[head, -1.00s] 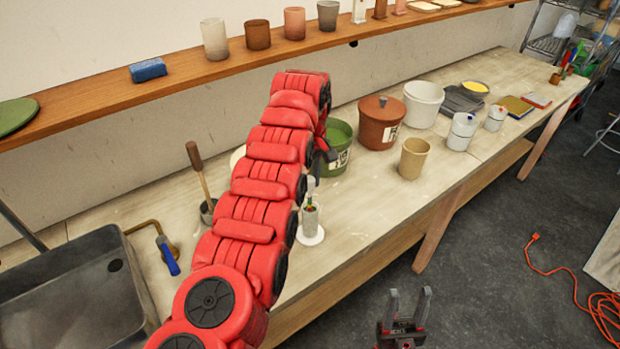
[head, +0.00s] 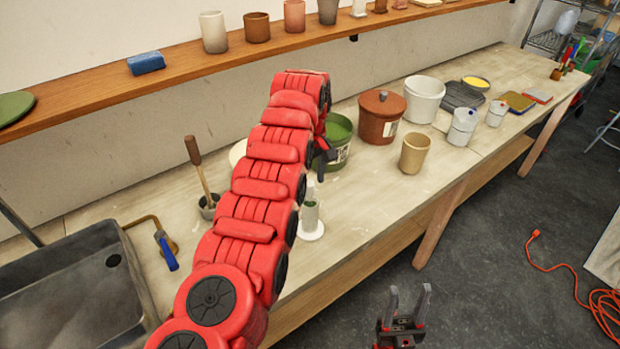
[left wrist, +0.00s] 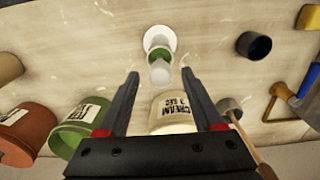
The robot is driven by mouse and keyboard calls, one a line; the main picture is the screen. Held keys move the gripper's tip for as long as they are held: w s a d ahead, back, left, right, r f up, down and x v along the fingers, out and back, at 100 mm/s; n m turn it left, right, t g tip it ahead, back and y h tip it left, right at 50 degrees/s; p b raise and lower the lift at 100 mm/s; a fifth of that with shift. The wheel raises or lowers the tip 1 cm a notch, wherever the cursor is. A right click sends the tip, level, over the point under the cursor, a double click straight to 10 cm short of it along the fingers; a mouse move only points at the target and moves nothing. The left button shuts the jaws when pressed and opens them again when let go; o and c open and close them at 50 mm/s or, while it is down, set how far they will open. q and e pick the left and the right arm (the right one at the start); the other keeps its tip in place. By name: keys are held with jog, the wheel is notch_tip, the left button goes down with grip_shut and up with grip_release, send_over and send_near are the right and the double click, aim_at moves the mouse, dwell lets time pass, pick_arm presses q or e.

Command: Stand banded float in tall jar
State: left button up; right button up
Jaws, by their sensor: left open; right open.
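A tall clear jar (head: 310,216) stands upright on a white round foot (head: 316,234) on the bench, partly hidden by my left arm. The banded float, with a green band (left wrist: 157,53) and a whitish upper end (left wrist: 160,74), appears upright inside the jar. Its pale tip (head: 310,190) shows above the jar in the head view. My left gripper (left wrist: 160,72) is open, its fingers apart on either side of the float's upper end in the left wrist view. One dark finger (head: 325,158) shows in the head view. My right gripper (head: 410,289) is open and empty over the floor.
A green tub (head: 338,150), a lidded brown crock (head: 380,118) and a tan cup (head: 414,153) stand behind and right of the jar. A cream tub (left wrist: 172,112) lies under my left gripper's view. A sink (head: 75,290) is at left. The bench front is clear.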

pick_arm(q)
jog(key=shift+r, duration=0.35)
notch_tip(320, 180, up, 3)
jog(key=shift+a+f, duration=0.1)
jog(key=shift+f, duration=0.1)
notch_tip(320, 180, up, 14)
jog(key=p, duration=1.4)
